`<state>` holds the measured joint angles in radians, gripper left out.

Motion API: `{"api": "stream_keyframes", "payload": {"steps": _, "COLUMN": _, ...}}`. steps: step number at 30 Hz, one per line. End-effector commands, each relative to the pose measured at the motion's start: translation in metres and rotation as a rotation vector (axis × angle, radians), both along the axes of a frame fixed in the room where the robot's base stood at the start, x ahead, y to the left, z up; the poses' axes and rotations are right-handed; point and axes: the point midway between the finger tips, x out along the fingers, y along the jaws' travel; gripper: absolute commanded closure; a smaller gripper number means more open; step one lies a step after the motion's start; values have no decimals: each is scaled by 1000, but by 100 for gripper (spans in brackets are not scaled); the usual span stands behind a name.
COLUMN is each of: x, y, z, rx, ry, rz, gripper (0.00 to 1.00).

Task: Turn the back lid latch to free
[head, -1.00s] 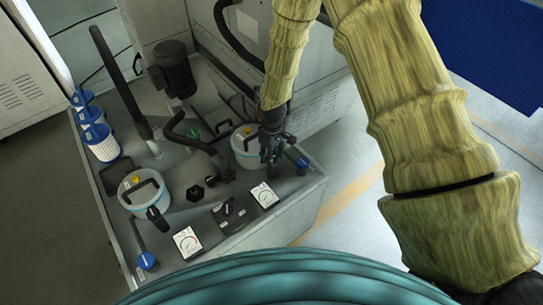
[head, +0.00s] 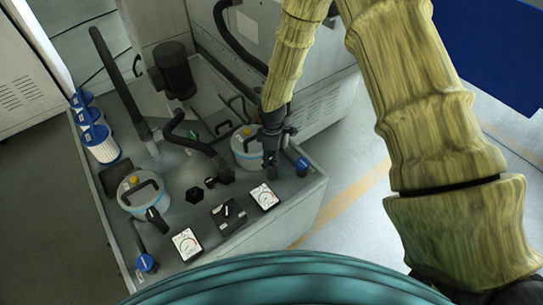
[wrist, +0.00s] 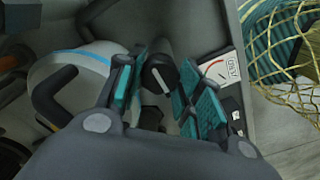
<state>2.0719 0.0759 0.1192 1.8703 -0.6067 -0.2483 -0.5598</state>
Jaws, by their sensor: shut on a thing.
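The back lid latch is a black knob with a white line; in the wrist view the latch (wrist: 160,74) shows between the teal-padded fingers of my gripper (wrist: 157,92). It is beside the back canister (head: 243,150), pale with a blue band and black handle, also in the wrist view (wrist: 80,75). In the head view my gripper (head: 271,168) points down at the canister's right side and hides the latch. My gripper is shut on the latch. The front canister (head: 135,203) has its own black latch (head: 157,217), at the left.
Two dial gauges (head: 264,196) (head: 187,243) and a black switch panel (head: 229,213) lie along the tank's front edge. A blue-handled valve (head: 302,166) is close to my gripper's right. A black hose (head: 195,142) and a motor (head: 174,70) stand behind.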

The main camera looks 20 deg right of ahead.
Motion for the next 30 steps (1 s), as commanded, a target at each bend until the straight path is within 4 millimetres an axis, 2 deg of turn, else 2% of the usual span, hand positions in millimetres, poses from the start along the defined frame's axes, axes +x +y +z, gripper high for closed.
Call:
{"api": "stream_keyframes", "payload": {"steps": 12, "x": -1, "y": -1, "z": 0, "rx": -2, "ry": 2, "rz": 6, "gripper": 88}}
{"api": "stream_keyframes", "payload": {"steps": 13, "x": -1, "y": -1, "z": 0, "rx": -2, "ry": 2, "rz": 6, "gripper": 60}}
{"api": "stream_keyframes", "payload": {"steps": 16, "x": -1, "y": -1, "z": 0, "rx": -1, "ry": 2, "rz": 6, "gripper": 42}}
{"api": "stream_keyframes", "payload": {"steps": 26, "x": 0, "y": 0, "z": 1, "rx": -1, "ry": 0, "rz": 6, "gripper": 42}}
{"api": "stream_keyframes", "payload": {"steps": 30, "x": 1, "y": 0, "z": 8, "rx": 0, "ry": -1, "rz": 6, "gripper": 42}}
